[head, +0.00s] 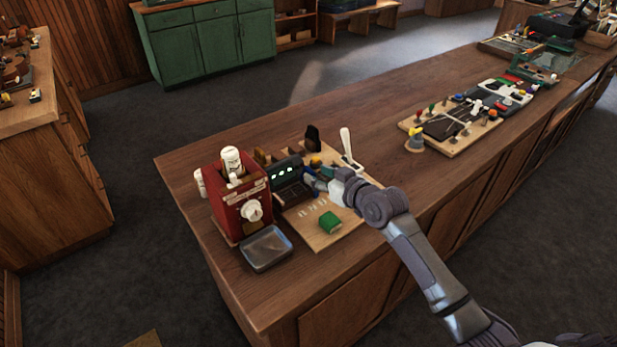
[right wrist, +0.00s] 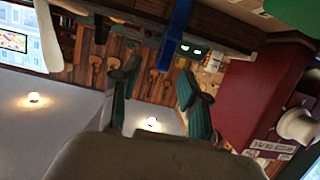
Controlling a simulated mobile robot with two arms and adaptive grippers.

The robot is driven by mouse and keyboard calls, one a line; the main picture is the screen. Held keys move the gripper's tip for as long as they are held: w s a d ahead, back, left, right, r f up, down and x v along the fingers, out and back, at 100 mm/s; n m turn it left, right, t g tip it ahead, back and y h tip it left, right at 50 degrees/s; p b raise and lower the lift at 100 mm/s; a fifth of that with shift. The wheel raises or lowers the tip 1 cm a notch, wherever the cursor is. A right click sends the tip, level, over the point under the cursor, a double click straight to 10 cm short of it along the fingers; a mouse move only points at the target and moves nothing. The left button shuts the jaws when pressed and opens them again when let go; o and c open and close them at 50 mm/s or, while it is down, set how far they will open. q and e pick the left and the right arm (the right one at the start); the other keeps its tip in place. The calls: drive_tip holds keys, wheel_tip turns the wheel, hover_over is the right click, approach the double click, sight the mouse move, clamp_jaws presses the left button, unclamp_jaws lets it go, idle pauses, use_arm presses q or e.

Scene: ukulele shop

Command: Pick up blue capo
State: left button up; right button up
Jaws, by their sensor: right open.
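The blue capo (right wrist: 178,32) shows in the right wrist view as a blue upright strip ahead of my right gripper, between the lines of its fingers. In the head view a small blue piece (head: 308,180), probably the capo, shows at the tip of my right gripper (head: 322,183), largely hidden by it. My right gripper is over the wooden board on the counter; in the right wrist view its fingers (right wrist: 158,95) are spread, with nothing between the pads. Whether the fingers touch the capo cannot be told. My left gripper is not in view.
A red box (head: 241,192) with a white knob stands left of the gripper, with a metal tray (head: 266,248) in front. A dark device (head: 290,180) is close beside the gripper. A green block (head: 330,222) lies on the board (head: 305,236). The counter's middle (head: 375,130) is clear.

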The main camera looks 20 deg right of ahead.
drive_tip(key=w+f, duration=0.1)
drive_tip(key=w+a+f+p, duration=0.1)
drive_tip(key=w, duration=0.1)
drive_tip(key=shift+w+a+f, duration=0.15)
drive_tip(key=shift+a, duration=0.05)
drive_tip(key=shift+w+a+f, duration=0.1)
drive_tip(key=shift+w+f, duration=0.05)
drive_tip(key=shift+w, duration=0.25)
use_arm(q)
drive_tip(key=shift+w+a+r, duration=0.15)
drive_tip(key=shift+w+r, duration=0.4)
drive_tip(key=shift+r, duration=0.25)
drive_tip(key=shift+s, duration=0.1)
use_arm(e)
clamp_jaws()
